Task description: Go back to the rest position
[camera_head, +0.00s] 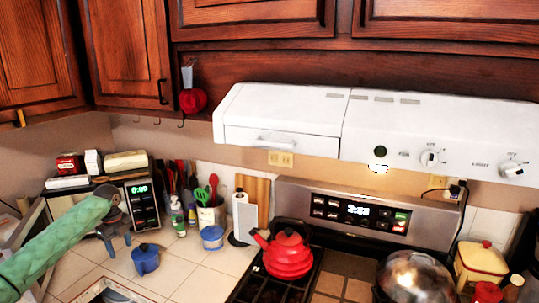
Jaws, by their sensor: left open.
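My left arm, in a green sleeve, comes in from the left in the head view. My left gripper (116,241) is at its end, with the jaws pointing down and apart. It is open and I see nothing between its fingers. It hangs over the tiled counter, in front of the microwave (143,204) and left of a small blue pot (146,259). My right gripper is not in view.
A red kettle (288,255) stands on the stove, with a shiny domed lid (415,278) to its right. A paper towel roll (244,217), utensils and bottles line the back. A white range hood (290,115) overhangs the stove. Counter is clear around (205,285).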

